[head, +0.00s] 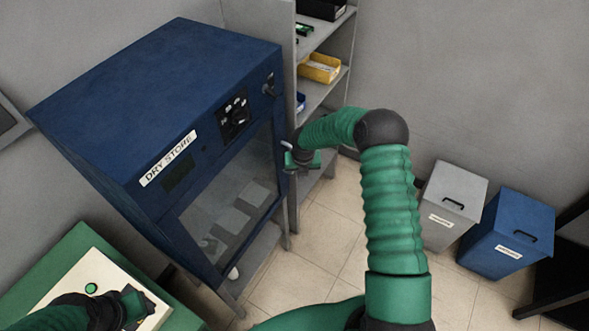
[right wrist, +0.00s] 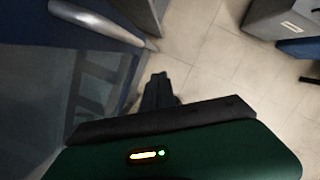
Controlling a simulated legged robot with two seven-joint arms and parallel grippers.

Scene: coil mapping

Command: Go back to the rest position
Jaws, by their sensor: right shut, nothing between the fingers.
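My right arm reaches forward through the middle of the head view. Its gripper (head: 291,168) is by the front right edge of the blue dry store cabinet (head: 150,95), close to the door side. In the right wrist view the dark fingers (right wrist: 160,88) are together and empty, above the tiled floor. My left gripper (head: 143,304) is at the lower left, over a cream panel with a green button (head: 91,288). Its fingertips are too dark and small to read.
The cabinet's glass door (head: 235,195) looks closed, with pale items behind it. A silver handle (right wrist: 98,24) is close to the right gripper. A grey shelf (head: 312,93) stands behind. A grey bin (head: 452,205) and a blue bin (head: 507,233) stand at right. Floor between is clear.

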